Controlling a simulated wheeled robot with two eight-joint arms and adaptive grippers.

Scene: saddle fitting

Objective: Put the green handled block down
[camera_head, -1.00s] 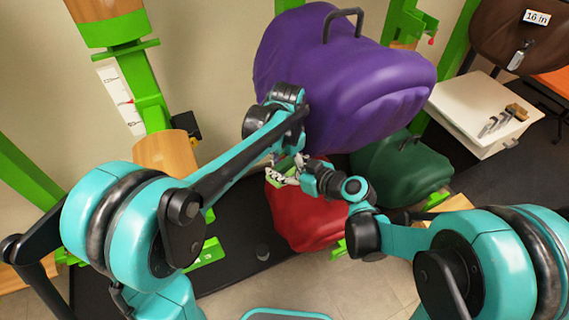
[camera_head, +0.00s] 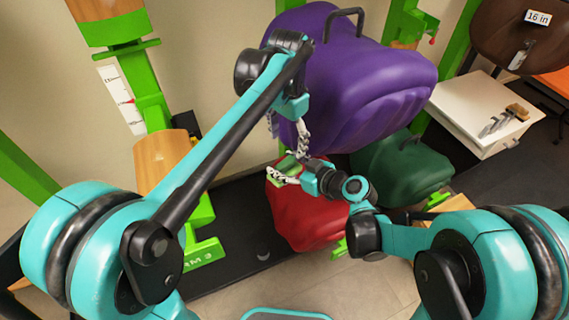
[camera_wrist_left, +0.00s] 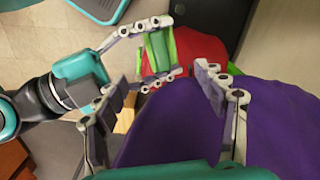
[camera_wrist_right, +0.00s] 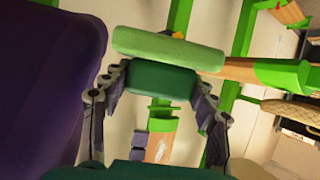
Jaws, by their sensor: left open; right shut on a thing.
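The green handled block shows in the right wrist view, with a light green bar (camera_wrist_right: 168,48) and a darker green part (camera_wrist_right: 160,80) between the fingers. My right gripper (camera_head: 284,176) is shut on it, holding it in front of the red saddle. The block also shows in the left wrist view (camera_wrist_left: 158,50) between my right gripper's fingers. My left gripper (camera_head: 288,128) is open and empty, up and a little left of the block in the head view, in front of the purple saddle. In the left wrist view its fingers (camera_wrist_left: 165,100) are spread wide, apart from the block.
A large purple saddle (camera_head: 360,85) hangs close to both grippers. A red saddle (camera_head: 305,218) is below it and a green saddle (camera_head: 405,170) to the right. A white cabinet (camera_head: 470,105) with brushes stands at the right. Green posts (camera_head: 150,95) with wooden parts stand at the left.

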